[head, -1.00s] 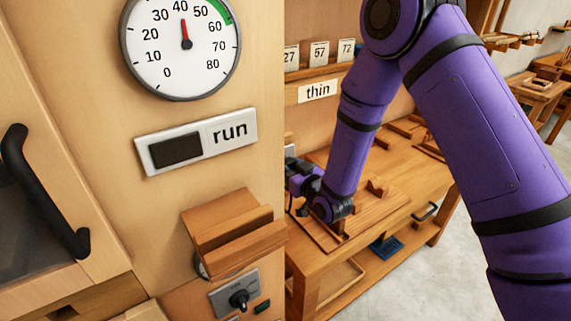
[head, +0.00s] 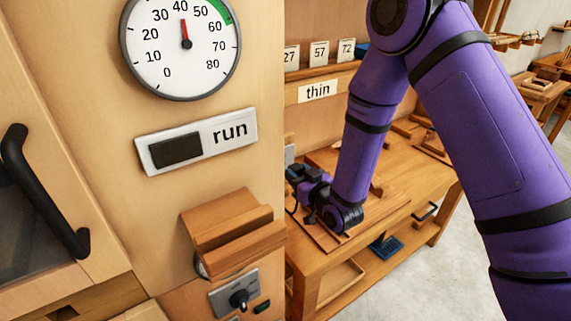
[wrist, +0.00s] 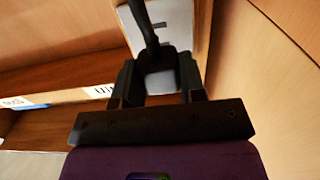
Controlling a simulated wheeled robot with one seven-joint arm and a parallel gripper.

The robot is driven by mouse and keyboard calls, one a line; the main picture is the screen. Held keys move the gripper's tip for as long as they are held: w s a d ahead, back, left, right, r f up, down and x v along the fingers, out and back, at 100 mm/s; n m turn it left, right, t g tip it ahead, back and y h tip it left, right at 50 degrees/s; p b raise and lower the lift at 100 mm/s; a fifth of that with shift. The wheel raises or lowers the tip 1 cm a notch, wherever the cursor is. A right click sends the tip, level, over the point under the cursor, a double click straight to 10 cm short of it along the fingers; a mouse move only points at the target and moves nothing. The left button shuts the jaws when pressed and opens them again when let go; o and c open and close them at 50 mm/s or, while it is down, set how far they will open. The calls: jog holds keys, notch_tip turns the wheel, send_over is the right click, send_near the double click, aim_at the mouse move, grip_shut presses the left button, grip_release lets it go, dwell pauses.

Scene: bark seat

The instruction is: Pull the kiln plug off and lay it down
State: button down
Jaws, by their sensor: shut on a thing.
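My gripper (wrist: 158,72) is shut on a pale grey block with a black cord, which looks like the kiln plug (wrist: 160,83). The cord rises from the plug toward the top of the wrist view. A light grey plate (wrist: 172,22) stands behind the plug on the wooden wall; I cannot tell whether plug and plate touch. In the head view my gripper (head: 297,174) is low beside the edge of the kiln front, above the wooden bench. The plug cannot be made out there.
The wooden bench (head: 405,178) holds several wooden pieces. The kiln front with a dial (head: 180,70), a "run" sign (head: 230,131) and a wooden block (head: 228,220) stands close at left. A blue tray (head: 385,247) is below the bench top.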

jog(key=shift+s+d, duration=0.35)
jog(key=shift+s, duration=0.15)
jog(key=shift+f, duration=0.1)
jog(key=f+g+h, duration=0.1)
jog(key=f+g, duration=0.1)
jog(key=f, duration=0.2)
jog(key=f+g+h, duration=0.2)
jog(key=f+g, duration=0.1)
jog(key=f, duration=0.2)
jog(key=a+f+g+h, duration=0.1)
jog(key=f+g+h, duration=0.1)
jog(key=f, duration=0.2)
jog(key=shift+a+f+g, duration=0.1)
jog(key=shift+f+g, duration=0.2)
jog(key=shift+g, duration=0.1)
jog(key=shift+s+f+g+h, duration=0.2)
jog(key=shift+f+g+h, duration=0.1)
jog(key=shift+f+g, duration=0.1)
jog(key=shift+f, duration=2.3)
